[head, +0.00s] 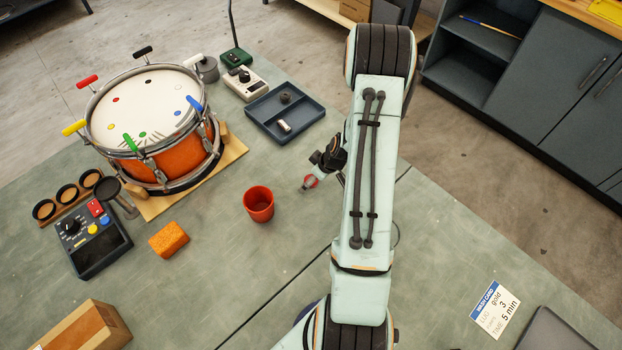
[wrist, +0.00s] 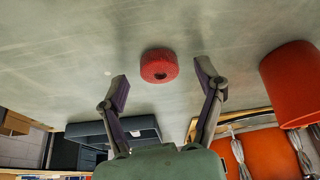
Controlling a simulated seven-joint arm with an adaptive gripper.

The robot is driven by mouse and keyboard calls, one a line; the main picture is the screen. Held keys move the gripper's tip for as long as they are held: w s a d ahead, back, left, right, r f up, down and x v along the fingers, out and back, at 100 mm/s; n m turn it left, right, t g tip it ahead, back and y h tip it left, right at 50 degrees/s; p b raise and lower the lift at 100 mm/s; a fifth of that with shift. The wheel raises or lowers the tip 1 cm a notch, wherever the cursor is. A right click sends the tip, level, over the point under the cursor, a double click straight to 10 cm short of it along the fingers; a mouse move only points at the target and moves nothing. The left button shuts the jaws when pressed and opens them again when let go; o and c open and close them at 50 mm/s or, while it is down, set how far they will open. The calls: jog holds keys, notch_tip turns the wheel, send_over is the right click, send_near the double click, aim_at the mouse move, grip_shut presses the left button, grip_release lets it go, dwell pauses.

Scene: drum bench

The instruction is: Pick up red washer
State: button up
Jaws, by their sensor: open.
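The red washer (wrist: 159,66) is a thick, rough-sided red ring with a dark centre hole. In the wrist view it lies on the grey-green bench, just beyond my fingertips and roughly midway between them. In the head view a small part of the red washer (head: 311,181) shows at my gripper's tip; the rest is partly hidden. My gripper (wrist: 162,80) is open and empty, with one finger to each side of the washer's line. It also shows in the head view as my gripper (head: 308,184), small and partly behind my arm.
A red cup (head: 258,204) stands left of my gripper. A blue tray (head: 262,131) with small parts lies behind it. The orange drum (head: 160,150) with coloured keys stands at left, near an orange sponge (head: 168,240) and control box (head: 100,250). Bench around the washer is clear.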

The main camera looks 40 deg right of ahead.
jog(key=c, duration=0.8)
jog(key=shift+o, duration=0.2)
jog(key=shift+r, duration=0.15)
